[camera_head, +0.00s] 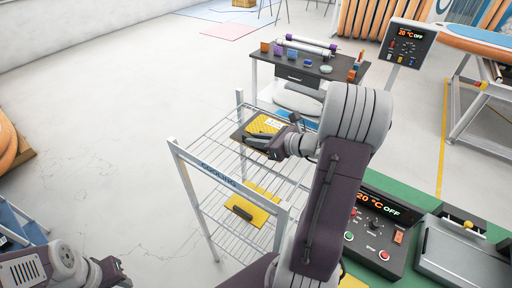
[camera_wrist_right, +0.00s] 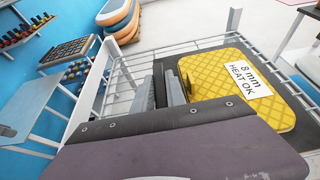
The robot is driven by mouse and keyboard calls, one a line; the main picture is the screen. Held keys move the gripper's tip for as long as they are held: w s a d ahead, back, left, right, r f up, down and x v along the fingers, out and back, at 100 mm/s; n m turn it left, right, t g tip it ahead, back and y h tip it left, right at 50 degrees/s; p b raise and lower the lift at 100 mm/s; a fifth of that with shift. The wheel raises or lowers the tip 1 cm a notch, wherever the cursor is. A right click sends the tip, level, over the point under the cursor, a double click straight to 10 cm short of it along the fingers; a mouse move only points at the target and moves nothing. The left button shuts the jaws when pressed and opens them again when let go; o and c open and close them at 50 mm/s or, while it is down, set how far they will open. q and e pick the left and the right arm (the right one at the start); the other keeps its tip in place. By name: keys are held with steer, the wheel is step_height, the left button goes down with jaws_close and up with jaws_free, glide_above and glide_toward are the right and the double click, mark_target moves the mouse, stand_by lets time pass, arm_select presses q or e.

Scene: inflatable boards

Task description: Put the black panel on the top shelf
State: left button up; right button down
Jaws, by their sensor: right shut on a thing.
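The black panel (camera_head: 238,136) is a flat dark board with a yellow textured pad (camera_head: 262,124) on it. It is over the wire top shelf of the COOLING rack (camera_head: 217,172); I cannot tell if it rests on the wires.
A yellow panel with a black handle (camera_head: 243,210) lies on the lower shelf. A control box (camera_head: 375,226) and a grey press (camera_head: 462,256) are at the right. Floor left of the rack is clear.

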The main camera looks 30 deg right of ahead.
step_height(320, 180, down, 3)
steer(key=shift+s, duration=0.1)
steer(key=shift+d+f, duration=0.1)
steer(key=shift+f, duration=0.3)
steer(key=c, duration=1.8)
jaws_free()
steer(key=shift+f, duration=0.15)
steer(key=o, duration=0.4)
steer(key=shift+o, duration=0.2)
